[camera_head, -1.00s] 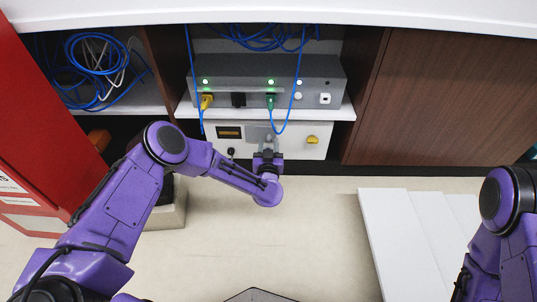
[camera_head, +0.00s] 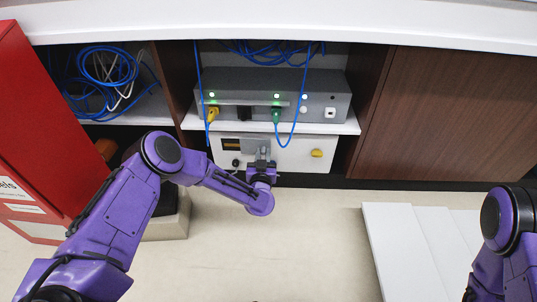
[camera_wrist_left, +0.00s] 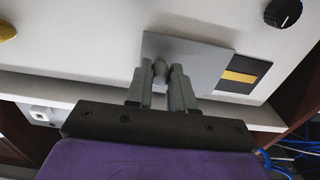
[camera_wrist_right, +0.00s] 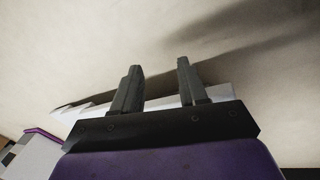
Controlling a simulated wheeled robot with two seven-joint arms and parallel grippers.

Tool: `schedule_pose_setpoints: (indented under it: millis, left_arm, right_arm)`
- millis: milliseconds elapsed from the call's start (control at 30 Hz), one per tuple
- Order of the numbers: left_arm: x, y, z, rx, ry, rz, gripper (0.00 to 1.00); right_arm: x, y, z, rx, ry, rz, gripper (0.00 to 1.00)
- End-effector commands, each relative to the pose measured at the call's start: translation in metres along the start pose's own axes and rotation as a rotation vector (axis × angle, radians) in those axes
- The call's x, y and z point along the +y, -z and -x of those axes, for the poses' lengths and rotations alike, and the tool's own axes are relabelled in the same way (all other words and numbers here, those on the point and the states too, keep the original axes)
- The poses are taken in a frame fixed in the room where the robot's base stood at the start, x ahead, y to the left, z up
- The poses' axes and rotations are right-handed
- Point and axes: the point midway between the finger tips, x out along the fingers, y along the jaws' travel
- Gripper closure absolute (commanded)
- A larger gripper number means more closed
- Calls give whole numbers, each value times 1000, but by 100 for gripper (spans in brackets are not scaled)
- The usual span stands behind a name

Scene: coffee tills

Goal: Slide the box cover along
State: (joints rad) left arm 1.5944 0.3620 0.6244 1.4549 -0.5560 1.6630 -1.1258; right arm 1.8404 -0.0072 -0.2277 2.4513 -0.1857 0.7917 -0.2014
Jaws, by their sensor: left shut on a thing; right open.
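The box (camera_head: 290,158) is a white panel low in the cabinet, with a yellow knob at right and a dark one at left. Its cover (camera_head: 256,148) is a grey square plate, also in the left wrist view (camera_wrist_left: 205,58), with a small knob (camera_wrist_left: 160,70). My left gripper (camera_wrist_left: 161,78) is shut on that knob; in the head view it (camera_head: 262,166) hides the cover's lower part. A dark window with a yellow band (camera_wrist_left: 243,76) shows beside the cover, which seems to overlap its edge. My right gripper (camera_wrist_right: 156,78) is open and empty.
A grey device (camera_head: 240,88) with lights and plugged cables stands on the shelf above the box. A blue cable (camera_head: 301,90) hangs down before it. A red cabinet (camera_head: 40,140) is at left, white boards (camera_head: 400,245) lie at right. The floor between is clear.

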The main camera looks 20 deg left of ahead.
Motion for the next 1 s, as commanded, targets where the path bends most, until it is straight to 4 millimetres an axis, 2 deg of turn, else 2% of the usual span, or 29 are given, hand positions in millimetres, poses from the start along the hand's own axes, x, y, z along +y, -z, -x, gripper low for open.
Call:
schedule_pose_setpoints:
  millis: [1000]
  left_arm:
    - [-71,3,0,4,1,2,100]
  right_arm:
    - [7,2,29,0,0,0,57]
